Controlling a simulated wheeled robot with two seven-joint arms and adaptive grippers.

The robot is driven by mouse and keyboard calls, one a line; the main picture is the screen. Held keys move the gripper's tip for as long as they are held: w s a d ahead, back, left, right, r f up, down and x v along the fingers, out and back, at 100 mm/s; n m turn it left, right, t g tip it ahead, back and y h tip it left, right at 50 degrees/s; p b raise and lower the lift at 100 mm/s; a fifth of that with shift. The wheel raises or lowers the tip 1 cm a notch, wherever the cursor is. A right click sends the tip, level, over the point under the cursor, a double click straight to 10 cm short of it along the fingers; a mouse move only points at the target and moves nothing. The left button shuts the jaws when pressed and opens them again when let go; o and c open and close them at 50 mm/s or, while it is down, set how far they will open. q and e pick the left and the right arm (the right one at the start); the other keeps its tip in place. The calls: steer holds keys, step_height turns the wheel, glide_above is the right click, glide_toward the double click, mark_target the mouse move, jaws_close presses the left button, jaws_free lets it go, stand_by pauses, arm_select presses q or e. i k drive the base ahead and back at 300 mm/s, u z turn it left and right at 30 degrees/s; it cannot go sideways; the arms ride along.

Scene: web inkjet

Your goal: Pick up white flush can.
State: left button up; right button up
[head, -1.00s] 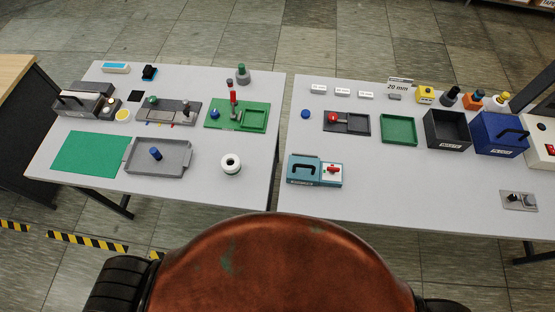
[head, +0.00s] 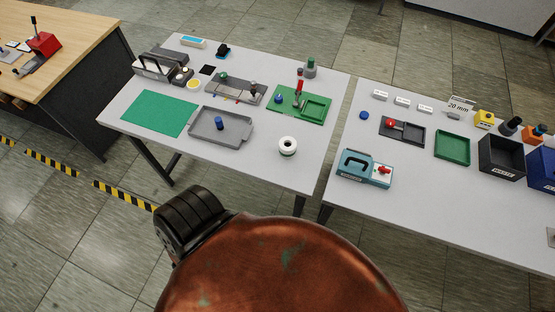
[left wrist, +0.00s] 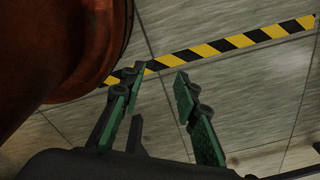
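A white round can-like item (head: 287,146) with a dark centre stands near the front right of the left table (head: 265,180) in the head view. It is the closest match to the white flush can, but I cannot read any label on it. My left gripper (left wrist: 160,76) shows in the left wrist view, with its green-padded fingers apart and nothing between them. It is over the floor, away from the can, and out of the head view. My right gripper is in neither view.
Behind the can is a green tray fixture (head: 300,102); to its left are a grey tray (head: 236,133) and green mat (head: 160,112). A teal box (head: 363,168) sits on the right table, across a gap. Hazard tape (left wrist: 230,43) marks the floor.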

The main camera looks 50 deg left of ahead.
mark_target(287, 145)
steer(key=z, duration=0.05)
steer(key=k, duration=0.15)
steer(key=u, duration=1.25)
